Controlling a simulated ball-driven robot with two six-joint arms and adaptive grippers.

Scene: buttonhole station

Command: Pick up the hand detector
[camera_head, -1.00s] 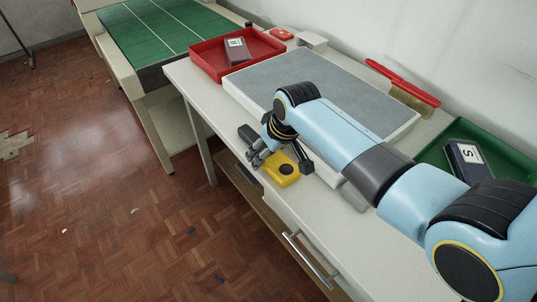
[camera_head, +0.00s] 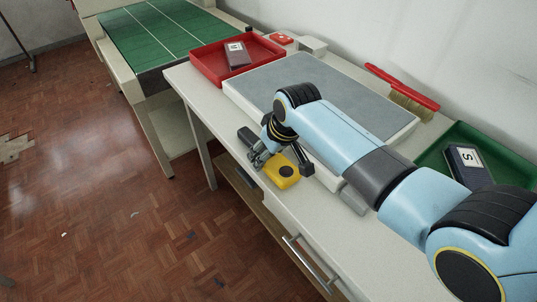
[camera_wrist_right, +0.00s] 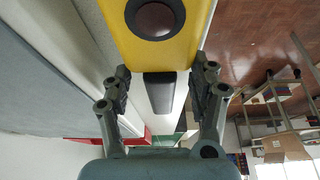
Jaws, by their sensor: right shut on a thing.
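The hand detector (camera_head: 287,172) has a yellow body with a dark round spot and a dark handle (camera_head: 247,136). It is at the front edge of the white bench, and I cannot tell whether it touches the bench top. My right gripper (camera_head: 280,159) is over it, shut on it, and hides its middle. In the right wrist view the yellow body (camera_wrist_right: 190,30) fills the top, and the dark handle (camera_wrist_right: 160,92) shows between the two fingers of the right gripper (camera_wrist_right: 160,84). My left gripper is in neither view.
A grey mat (camera_head: 340,90) covers much of the bench. A red tray (camera_head: 208,64) with a labelled dark box is at the back left. A green tray (camera_head: 512,152) with another box is at right. A red-handled brush (camera_head: 400,85) lies near the wall.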

